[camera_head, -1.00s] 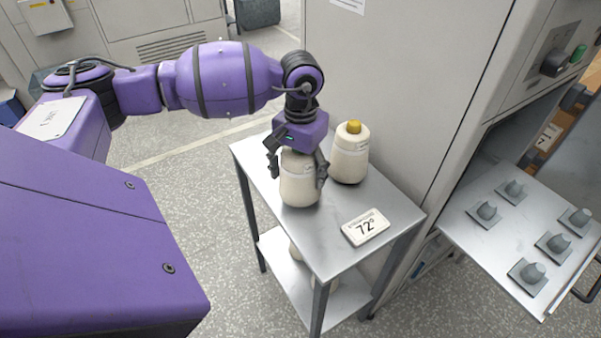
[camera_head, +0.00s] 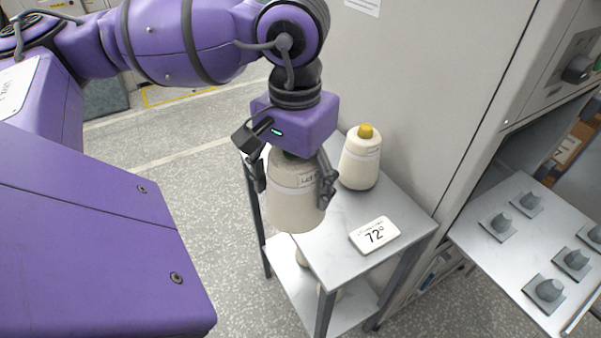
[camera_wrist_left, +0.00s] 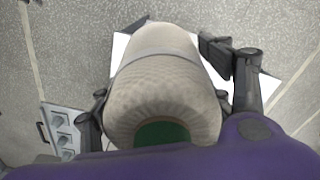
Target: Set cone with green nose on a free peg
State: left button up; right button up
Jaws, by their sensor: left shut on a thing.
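My left gripper (camera_head: 292,183) is shut on a cream yarn cone (camera_head: 295,207) and holds it upright, raised above the cart's near left part. The cone's nose is hidden by the gripper in the head view. In the left wrist view the held cone (camera_wrist_left: 167,85) shows a green nose (camera_wrist_left: 162,134) between the fingers. The peg tray (camera_head: 517,262) slides out of the machine at the right. Several grey pegs stand on it, among them a near peg (camera_head: 549,290) and a far peg (camera_head: 530,200). All pegs in view are bare. My right gripper is not in view.
A second cone with a yellow nose (camera_head: 360,160) stands on the steel cart (camera_head: 335,262), close to the machine wall (camera_head: 415,90). More cones stand partly hidden on the lower shelf (camera_head: 340,310).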

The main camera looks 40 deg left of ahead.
aim_at(297, 160)
pick_arm(q)
jog(key=shift+r, duration=0.1)
notch_tip(297, 160, up, 5)
jog(key=shift+f+p, duration=0.15)
jog(key=shift+p, duration=0.85)
notch_tip(297, 160, up, 15)
jog(key=p, duration=0.5)
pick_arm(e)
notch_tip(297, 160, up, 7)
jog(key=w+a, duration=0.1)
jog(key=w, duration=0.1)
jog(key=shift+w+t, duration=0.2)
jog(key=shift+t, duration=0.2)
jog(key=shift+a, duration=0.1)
